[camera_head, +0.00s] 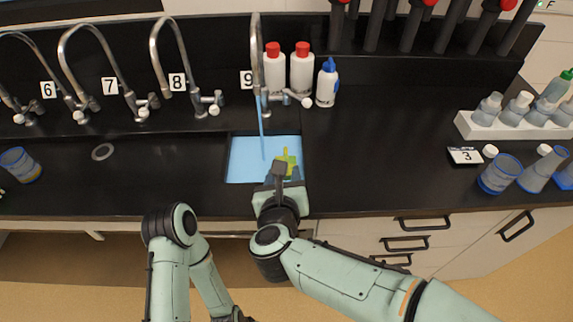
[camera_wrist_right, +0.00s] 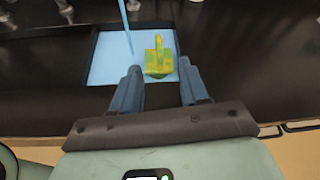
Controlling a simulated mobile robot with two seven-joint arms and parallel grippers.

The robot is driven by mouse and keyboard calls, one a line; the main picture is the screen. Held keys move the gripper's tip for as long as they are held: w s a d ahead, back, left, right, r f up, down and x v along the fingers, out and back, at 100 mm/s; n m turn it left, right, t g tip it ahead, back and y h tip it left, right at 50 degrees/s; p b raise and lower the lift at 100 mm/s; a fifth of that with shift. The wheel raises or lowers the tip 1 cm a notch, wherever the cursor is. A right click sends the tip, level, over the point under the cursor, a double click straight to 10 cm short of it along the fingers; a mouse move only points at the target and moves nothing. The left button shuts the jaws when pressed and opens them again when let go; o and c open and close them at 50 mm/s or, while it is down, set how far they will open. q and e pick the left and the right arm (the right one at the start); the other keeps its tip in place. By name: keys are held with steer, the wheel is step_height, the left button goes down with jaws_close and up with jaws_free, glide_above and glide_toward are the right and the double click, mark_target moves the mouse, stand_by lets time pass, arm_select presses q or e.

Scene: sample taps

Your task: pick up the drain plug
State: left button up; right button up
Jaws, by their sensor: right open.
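The drain plug (camera_head: 291,158) is yellow-green with an upright stem. It sits in the small blue sink (camera_head: 240,160) below tap 9, toward the right side. In the right wrist view the plug (camera_wrist_right: 158,62) appears between the two fingers of my right gripper (camera_wrist_right: 159,70), slightly beyond their tips. That gripper is open and empty, and no contact shows. In the head view my right gripper (camera_head: 279,170) is over the sink's front edge and hides part of the plug. My left gripper (camera_head: 234,315) is at the bottom edge, mostly cut off, away from the sink.
Tap 9 (camera_head: 257,60) stands behind the sink, with a blue stream falling into it left of the plug. Bottles with red caps (camera_head: 301,70) and a blue-capped bottle (camera_head: 327,84) stand behind. The black counter (camera_head: 390,150) right of the sink is clear.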

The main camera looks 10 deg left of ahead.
mark_target(285, 158)
steer(key=x, duration=0.7)
steer(key=shift+s+f, duration=0.15)
steer(key=x, duration=0.5)
steer(key=shift+f+p, duration=0.25)
steer(key=shift+p, duration=0.05)
jaws_close()
stand_by(0.8)
